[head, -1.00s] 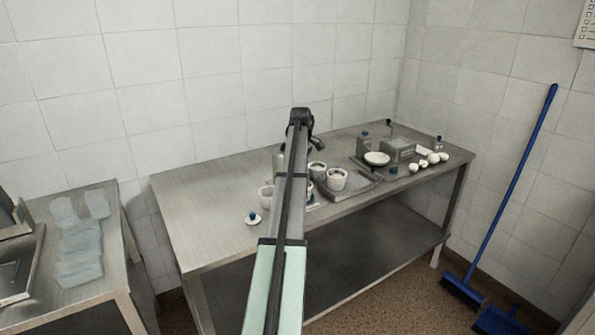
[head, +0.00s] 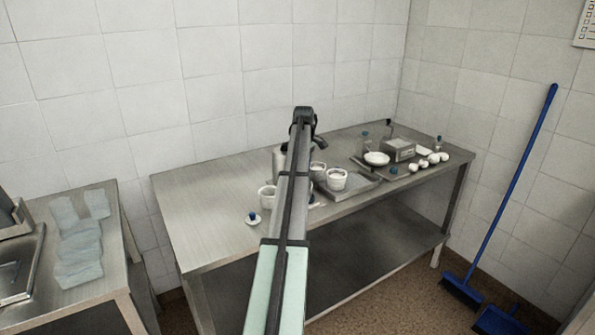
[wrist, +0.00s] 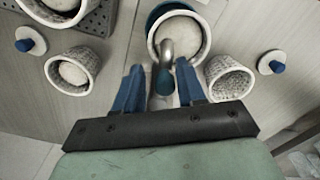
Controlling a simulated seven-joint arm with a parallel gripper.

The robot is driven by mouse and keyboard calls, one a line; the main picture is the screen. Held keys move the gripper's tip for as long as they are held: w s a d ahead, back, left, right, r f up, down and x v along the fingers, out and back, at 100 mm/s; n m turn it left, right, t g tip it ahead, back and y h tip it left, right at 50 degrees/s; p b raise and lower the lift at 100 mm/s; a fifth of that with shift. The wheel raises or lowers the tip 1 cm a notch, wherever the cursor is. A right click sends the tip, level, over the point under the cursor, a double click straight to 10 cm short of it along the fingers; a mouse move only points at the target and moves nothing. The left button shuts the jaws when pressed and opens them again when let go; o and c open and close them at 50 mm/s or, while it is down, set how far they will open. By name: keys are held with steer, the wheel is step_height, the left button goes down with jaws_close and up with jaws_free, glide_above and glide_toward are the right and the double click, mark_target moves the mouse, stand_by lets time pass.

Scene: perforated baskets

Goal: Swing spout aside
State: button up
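The spout (wrist: 167,53) is a bent grey metal tube with a dark teal tip, seen in the wrist view. It lies in front of a white-filled speckled pot (wrist: 198,28). My gripper (wrist: 160,68) is open, with one blue finger on each side of the spout. The spout is a little nearer the right finger; a gap shows on the left, and I cannot tell whether the right finger touches it. In the head view my arm covers the spout and most of the gripper.
Speckled perforated baskets stand left (wrist: 72,70) and right (wrist: 231,78) of the gripper. White discs with blue knobs lie at the left (wrist: 30,40) and right (wrist: 272,62).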

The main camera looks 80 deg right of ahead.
steer(key=shift+s+d, duration=0.1)
steer(key=shift+d, duration=0.1)
stand_by(0.3)
steer(key=shift+s+d, duration=0.35)
steer(key=shift+d, duration=0.25)
steer(key=shift+d, duration=0.2)
steer(key=shift+s+d, duration=0.15)
steer(key=shift+d, duration=0.45)
